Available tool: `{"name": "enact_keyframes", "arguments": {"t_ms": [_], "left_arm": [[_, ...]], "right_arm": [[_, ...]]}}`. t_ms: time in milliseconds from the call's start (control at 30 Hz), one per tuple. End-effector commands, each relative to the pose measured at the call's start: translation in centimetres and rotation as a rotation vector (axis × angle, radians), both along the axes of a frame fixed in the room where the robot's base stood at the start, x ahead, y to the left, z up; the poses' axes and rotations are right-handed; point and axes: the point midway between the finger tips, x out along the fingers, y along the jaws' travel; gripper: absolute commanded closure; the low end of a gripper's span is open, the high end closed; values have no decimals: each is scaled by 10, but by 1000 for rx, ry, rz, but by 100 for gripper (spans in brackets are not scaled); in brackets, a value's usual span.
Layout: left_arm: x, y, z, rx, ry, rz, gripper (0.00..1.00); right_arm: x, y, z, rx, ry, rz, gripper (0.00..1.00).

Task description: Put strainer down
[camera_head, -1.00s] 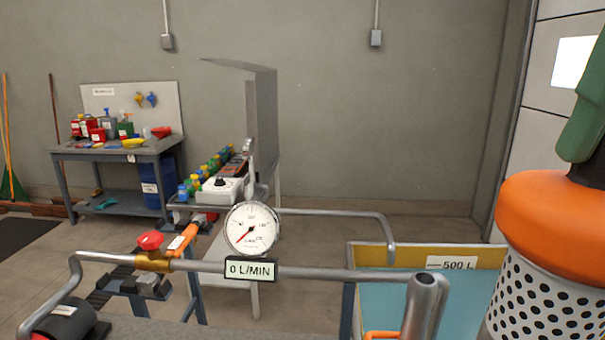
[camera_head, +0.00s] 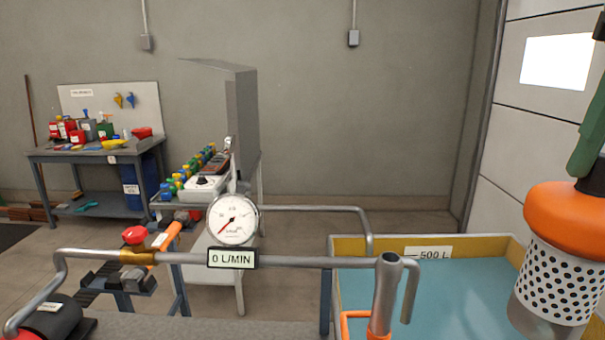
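The strainer (camera_head: 568,278) is at the right edge. It has a white perforated cylinder with a grey lower rim and an orange collar (camera_head: 570,215). It shows upright in front of the tank's right part; I cannot tell whether it touches anything below. A dark green upright part (camera_head: 590,135) rises above the collar and is cut off by the picture's edge. A small dark piece (camera_head: 600,27) at the upper right edge may be part of my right gripper; its fingers and grip cannot be made out. My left gripper is not in view.
A yellow-rimmed tank (camera_head: 352,247) with blue-green liquid and a 500 L label (camera_head: 428,253) stands at lower right. A grey pipe (camera_head: 300,262) with a gauge (camera_head: 233,220) reading 0 L/MIN runs across the front. A workbench (camera_head: 95,155) stands back left.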

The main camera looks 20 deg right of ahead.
Motion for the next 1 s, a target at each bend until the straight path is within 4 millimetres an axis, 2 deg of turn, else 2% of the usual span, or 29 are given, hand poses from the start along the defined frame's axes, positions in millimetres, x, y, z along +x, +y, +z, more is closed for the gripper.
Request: {"name": "enact_keyframes", "arguments": {"t_ms": [100,200,333,500,600,1000], "left_arm": [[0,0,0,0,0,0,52],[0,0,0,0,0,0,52],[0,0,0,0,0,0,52],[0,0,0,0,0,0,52],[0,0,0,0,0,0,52],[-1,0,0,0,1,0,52]], "right_arm": [[10,-46,-35,8,2,-87,100],[19,-79,-72,10,2,-145,100],[31,-105,-123,9,-1,-186,100],[46,-117,-180,9,-6,-191,100],[52,-118,-199,5,-8,-187,100],[60,-115,-228,-1,-4,-171,100]]}}
